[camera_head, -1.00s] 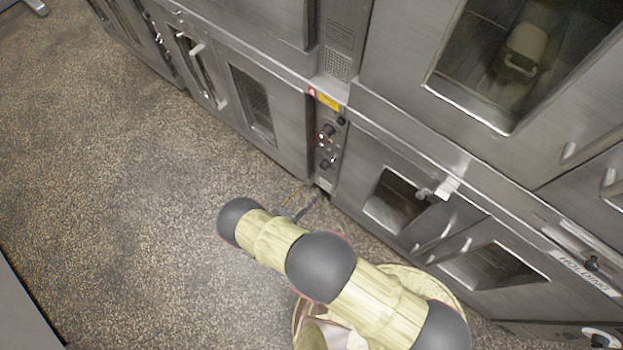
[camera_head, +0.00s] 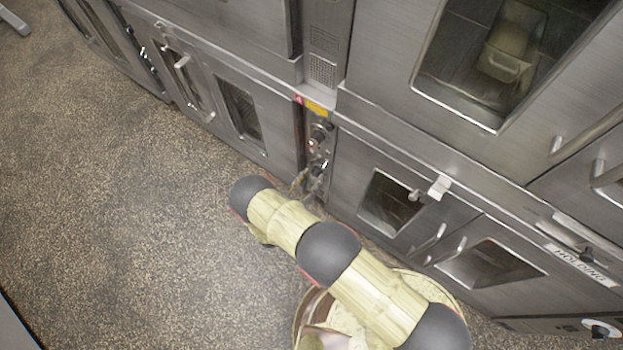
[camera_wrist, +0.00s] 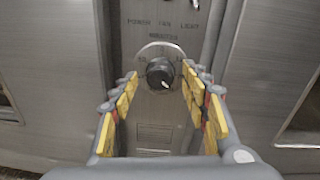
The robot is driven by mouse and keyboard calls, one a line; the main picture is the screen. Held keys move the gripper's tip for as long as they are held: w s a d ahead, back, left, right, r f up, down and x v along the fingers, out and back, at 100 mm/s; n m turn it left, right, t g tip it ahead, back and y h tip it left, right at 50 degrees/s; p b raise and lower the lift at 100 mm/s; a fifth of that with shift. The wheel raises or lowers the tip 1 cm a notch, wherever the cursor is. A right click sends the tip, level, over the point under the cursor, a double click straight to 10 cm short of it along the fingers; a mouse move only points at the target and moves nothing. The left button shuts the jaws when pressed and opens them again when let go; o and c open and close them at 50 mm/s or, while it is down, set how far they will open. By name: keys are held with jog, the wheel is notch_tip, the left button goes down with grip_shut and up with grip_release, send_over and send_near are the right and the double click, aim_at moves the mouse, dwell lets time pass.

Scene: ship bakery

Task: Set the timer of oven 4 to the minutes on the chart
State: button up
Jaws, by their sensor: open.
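A dark round timer knob (camera_wrist: 160,73) sits on a pale dial on a steel panel, under lettering that reads MINUTES. Its white pointer mark is toward the lower right in the picture. In the wrist view my gripper (camera_wrist: 159,77) is open, with one yellow-padded finger on each side of the knob. I cannot tell if either finger touches it. In the head view my gripper (camera_head: 308,186) is at the lower part of the narrow control panel (camera_head: 318,135) between two lower oven doors.
A lower oven door with a window (camera_head: 240,110) is left of the panel, and another (camera_head: 388,203) is right of it with a handle (camera_head: 438,187) sticking out. A unit labelled HOLDING (camera_head: 580,263) is at far right. The speckled floor (camera_head: 120,200) at left is clear.

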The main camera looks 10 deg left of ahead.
jog(key=shift+w+d, duration=0.1)
jog(key=shift+w, duration=0.1)
jog(key=shift+c, duration=0.7)
jog(key=c, duration=1)
